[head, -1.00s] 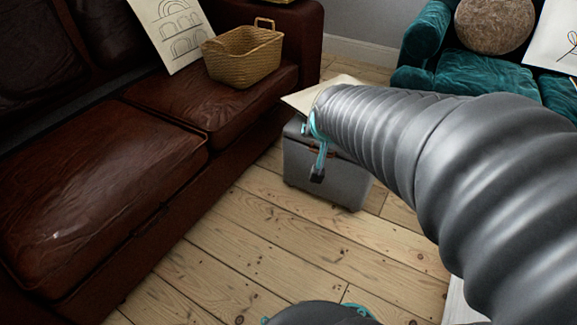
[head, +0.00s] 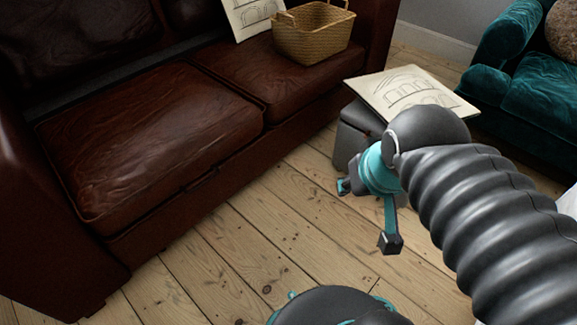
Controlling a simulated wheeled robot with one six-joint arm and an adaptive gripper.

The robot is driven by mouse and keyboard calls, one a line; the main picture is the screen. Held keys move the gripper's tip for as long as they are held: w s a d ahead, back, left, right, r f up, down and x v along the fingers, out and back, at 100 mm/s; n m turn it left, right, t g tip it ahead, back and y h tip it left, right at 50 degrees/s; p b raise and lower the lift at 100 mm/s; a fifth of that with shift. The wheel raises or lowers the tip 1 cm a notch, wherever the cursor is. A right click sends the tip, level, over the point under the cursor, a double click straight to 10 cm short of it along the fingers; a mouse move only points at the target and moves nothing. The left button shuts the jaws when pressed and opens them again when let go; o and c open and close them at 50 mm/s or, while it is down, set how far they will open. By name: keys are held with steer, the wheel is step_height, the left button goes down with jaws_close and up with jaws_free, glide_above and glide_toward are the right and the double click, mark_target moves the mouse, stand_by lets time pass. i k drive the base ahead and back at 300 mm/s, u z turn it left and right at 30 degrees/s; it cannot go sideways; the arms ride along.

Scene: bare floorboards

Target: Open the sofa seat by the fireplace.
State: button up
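A dark brown leather sofa (head: 215,187) runs from lower left to upper middle of the head view. Its near seat (head: 150,140) and far seat (head: 290,75) both lie flat, with a seam between them. A teal velvet seat (head: 545,90) is partly cut off at the right edge. No fireplace is in view, so I cannot tell which sofa is beside it. My gripper (head: 367,215) hangs over the floorboards in front of the brown sofa, apart from it. Its two fingers are spread, with nothing between them.
A wicker basket (head: 308,38) and a drawing sheet (head: 252,14) rest on the brown sofa's far seat. A grey box stool (head: 352,138) with another drawing sheet (head: 412,90) on top stands behind my gripper. Bare floorboards (head: 240,245) lie along the sofa's front.

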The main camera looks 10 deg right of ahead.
mark_target(117, 154)
steer(key=u, duration=0.45)
steer(key=k, duration=0.55)
steer(key=u, duration=0.85)
steer(key=i, duration=0.85)
steer(key=z, duration=0.55)
